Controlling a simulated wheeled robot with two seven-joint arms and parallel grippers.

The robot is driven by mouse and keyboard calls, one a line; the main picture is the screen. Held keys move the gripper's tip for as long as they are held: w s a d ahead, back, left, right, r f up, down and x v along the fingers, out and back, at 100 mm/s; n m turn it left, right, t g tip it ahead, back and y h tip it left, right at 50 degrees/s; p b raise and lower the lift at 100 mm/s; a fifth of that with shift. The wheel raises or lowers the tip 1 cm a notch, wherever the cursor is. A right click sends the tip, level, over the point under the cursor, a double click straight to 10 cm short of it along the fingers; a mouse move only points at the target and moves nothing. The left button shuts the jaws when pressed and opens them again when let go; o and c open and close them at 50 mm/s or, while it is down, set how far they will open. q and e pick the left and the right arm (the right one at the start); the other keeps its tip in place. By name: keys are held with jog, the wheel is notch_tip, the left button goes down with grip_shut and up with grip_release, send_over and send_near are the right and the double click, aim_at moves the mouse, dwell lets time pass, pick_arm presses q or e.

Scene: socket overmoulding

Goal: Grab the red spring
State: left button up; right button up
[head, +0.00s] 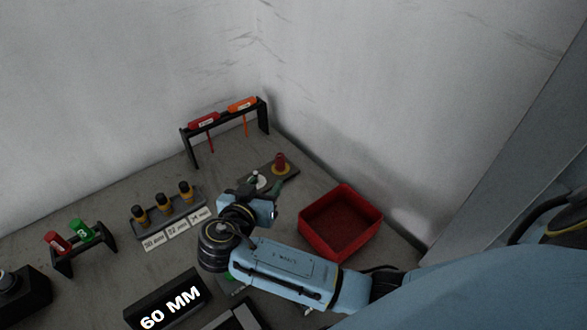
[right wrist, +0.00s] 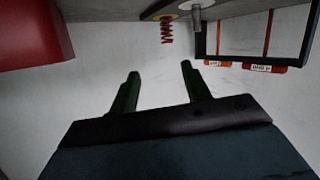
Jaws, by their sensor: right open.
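The red spring (head: 280,160) stands upright on a dark plate (head: 288,175) towards the back of the table, beside a pale metal post (head: 259,179). In the right wrist view, which shows the scene upside down, the spring (right wrist: 167,30) has visible coils and sits beyond the fingertips. My right gripper (head: 277,187) is just in front of the plate. Its two dark green fingers (right wrist: 160,70) are apart with nothing between them, and they do not touch the spring. My left gripper is not in view.
A red bin (head: 372,212) stands right of the right gripper. A black rack (head: 187,137) with red and orange screwdrivers stands behind the plate. A holder (head: 150,235) with several yellow-black pieces is at left, and a "60 MM" block (head: 168,303) is in front.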

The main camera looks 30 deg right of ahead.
jog(key=m, duration=0.1)
send_near(281, 154)
jog(key=shift+w+d+f, duration=0.3)
jog(key=shift+d+f, duration=0.2)
jog(key=shift+d, duration=0.15)
jog(key=x, duration=0.5)
jog(key=shift+w+r+b, duration=0.1)
jog(key=shift+w+b, duration=0.1)
jog(key=shift+b, duration=0.1)
jog(key=shift+a, duration=0.1)
grip_shut()
